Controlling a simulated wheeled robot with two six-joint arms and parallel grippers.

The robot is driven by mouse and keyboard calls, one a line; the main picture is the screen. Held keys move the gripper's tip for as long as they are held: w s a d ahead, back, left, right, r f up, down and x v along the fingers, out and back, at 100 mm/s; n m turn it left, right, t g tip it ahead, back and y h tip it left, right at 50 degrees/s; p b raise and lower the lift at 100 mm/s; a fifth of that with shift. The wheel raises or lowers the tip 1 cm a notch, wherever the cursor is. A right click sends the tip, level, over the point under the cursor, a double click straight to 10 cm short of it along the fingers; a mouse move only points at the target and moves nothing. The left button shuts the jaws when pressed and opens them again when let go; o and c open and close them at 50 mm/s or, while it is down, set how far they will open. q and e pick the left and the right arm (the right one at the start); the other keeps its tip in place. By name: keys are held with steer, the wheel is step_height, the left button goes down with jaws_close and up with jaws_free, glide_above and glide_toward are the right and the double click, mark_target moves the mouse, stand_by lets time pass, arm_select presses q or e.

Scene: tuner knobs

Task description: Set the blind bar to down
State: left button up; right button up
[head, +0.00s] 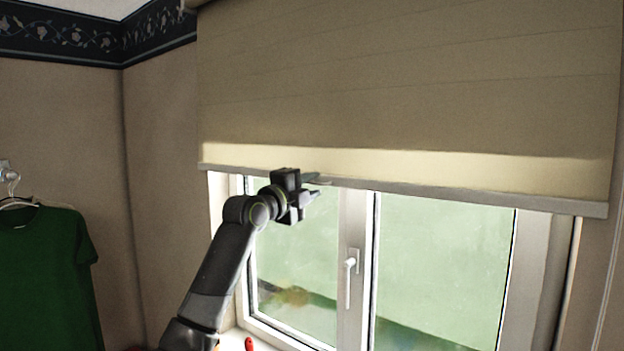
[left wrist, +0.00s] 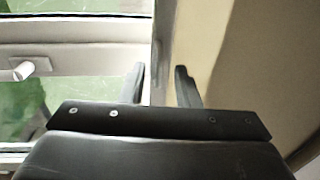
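The blind bar (head: 450,193) is a grey strip along the lower edge of the beige blind (head: 410,90), which covers the upper part of the window. My left gripper (head: 322,187) is at the bar, left of its middle, with one finger near the bar's height and one below. In the left wrist view, the two fingers (left wrist: 160,75) stand apart, and the bar (left wrist: 163,40) runs as a pale strip in line with the gap between them. No clear contact with either finger shows. My right gripper is not in view.
The window handle (head: 350,263) sticks out below the bar, right of my gripper; it also shows in the left wrist view (left wrist: 22,71). A green shirt (head: 45,280) hangs at the left. A small red object (head: 249,343) is low by the sill.

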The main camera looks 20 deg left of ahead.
arm_select(q)
steer(key=shift+w+d, duration=0.1)
steer(key=shift+w, duration=0.2)
jaws_close()
